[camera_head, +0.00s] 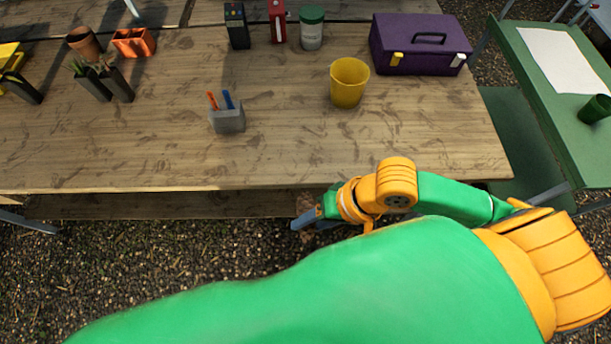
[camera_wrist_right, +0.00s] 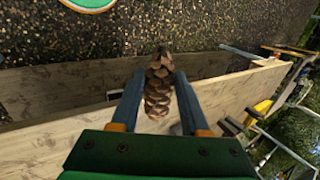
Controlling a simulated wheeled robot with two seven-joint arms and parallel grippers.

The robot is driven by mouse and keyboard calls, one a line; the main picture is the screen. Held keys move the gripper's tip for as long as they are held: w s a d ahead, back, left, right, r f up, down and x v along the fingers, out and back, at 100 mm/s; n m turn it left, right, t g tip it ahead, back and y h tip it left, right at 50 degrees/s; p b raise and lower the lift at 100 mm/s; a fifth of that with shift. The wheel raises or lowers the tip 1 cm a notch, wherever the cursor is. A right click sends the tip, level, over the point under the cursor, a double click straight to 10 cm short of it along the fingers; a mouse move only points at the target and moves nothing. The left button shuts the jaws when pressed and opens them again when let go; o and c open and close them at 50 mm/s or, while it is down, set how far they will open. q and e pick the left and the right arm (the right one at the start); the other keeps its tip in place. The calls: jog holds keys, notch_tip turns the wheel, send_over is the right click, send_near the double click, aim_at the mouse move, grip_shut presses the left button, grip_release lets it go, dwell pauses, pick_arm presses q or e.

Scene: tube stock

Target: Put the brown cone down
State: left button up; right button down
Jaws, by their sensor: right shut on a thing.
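The brown cone (camera_wrist_right: 158,88) is a scaly pine cone held between the two fingers of my right gripper (camera_wrist_right: 155,92) in the right wrist view. In the head view my right gripper (camera_head: 308,218) is in front of the wooden table's near edge, and the cone (camera_head: 306,203) shows only as a small brown patch beside the fingers. The right gripper is shut on the cone, off the tabletop. My left gripper is not in view.
The wooden table (camera_head: 290,160) has a clear near strip. On it stand a yellow cup (camera_head: 349,83), a grey pen holder (camera_head: 228,120), a purple toolbox (camera_head: 419,45), a green-lidded jar (camera_head: 311,28) and an orange crate (camera_head: 133,42). A green table (camera_head: 550,85) stands at right.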

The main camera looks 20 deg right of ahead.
jog(key=shift+w+d+f, duration=0.15)
jog(key=shift+w+f, duration=0.15)
jog(key=shift+w, duration=0.05)
jog(key=b, duration=0.1)
jog(key=w+f+b, duration=0.1)
jog(key=shift+w+d+f+b, duration=0.15)
jog(key=shift+d+f+b, duration=0.1)
jog(key=shift+b, duration=0.15)
jog(key=w+d+f, duration=0.2)
jog(key=w+f, duration=0.1)
jog(key=w, duration=0.5)
send_over(310, 182)
jog(key=s, duration=0.1)
notch_tip(310, 182, down, 6)
jog(key=r, duration=0.1)
jog(key=shift+s+a+f, duration=0.1)
jog(key=shift+a+f, duration=0.05)
jog(key=shift+f, duration=0.3)
jog(key=shift+s+a+f, duration=0.1)
jog(key=shift+f, duration=0.3)
jog(key=shift+f+p, duration=0.3)
jog(key=shift+f, duration=0.35)
jog(key=shift+c, duration=2)
grip_release()
